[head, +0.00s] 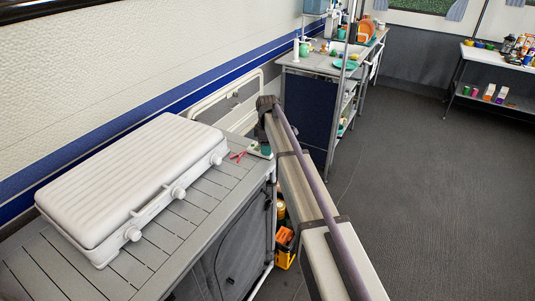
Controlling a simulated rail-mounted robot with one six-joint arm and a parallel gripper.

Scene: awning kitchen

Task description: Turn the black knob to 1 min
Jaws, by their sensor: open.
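I cannot make out a black knob in the head view. A white ribbed case like a closed camping stove (130,175) lies on the slatted grey counter (185,235). Its front has light-coloured knobs, one at the near corner (132,234) and one in the middle (178,193). A small teal and white item (261,151) sits at the counter's far right corner, partly behind my arm; I cannot tell what it is. My arm reaches from the lower right to beside that corner. My gripper cannot be made out.
A small red item (238,156) lies by the counter's far end. A grey rack panel (235,103) stands behind it. An orange crate (285,250) is below, beside my arm. A second table (320,62) with dishes stands farther back. Open floor (430,190) is at right.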

